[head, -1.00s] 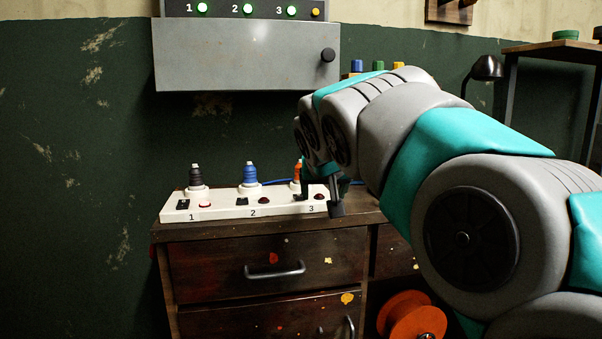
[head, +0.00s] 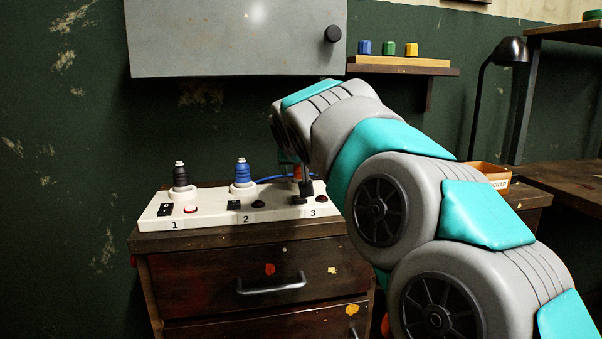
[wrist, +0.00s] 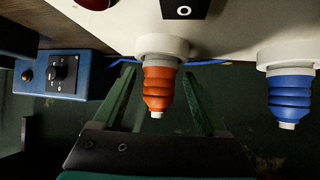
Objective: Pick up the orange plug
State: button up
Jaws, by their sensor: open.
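The orange plug (wrist: 158,90) sits in the white socket at position 3 of the power strip (head: 275,211). In the wrist view it lies between the two green fingers of my gripper (wrist: 160,76), which are open with a gap on each side. In the head view my gripper (head: 297,184) is at the right end of the strip, and my arm and fingers hide most of the plug. The blue plug (head: 242,172) stands upright at position 2, and it also shows in the wrist view (wrist: 290,92). The black plug (head: 181,176) stands at position 1.
The strip lies on a dark wooden drawer cabinet (head: 250,262). A grey wall box (head: 235,40) hangs above. A small shelf (head: 400,65) holds coloured blocks. A blue box with a knob (wrist: 62,75) is near the plug in the wrist view. A blue cable runs behind the strip.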

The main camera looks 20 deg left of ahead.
jog(key=shift+x, duration=0.9)
grip_shut()
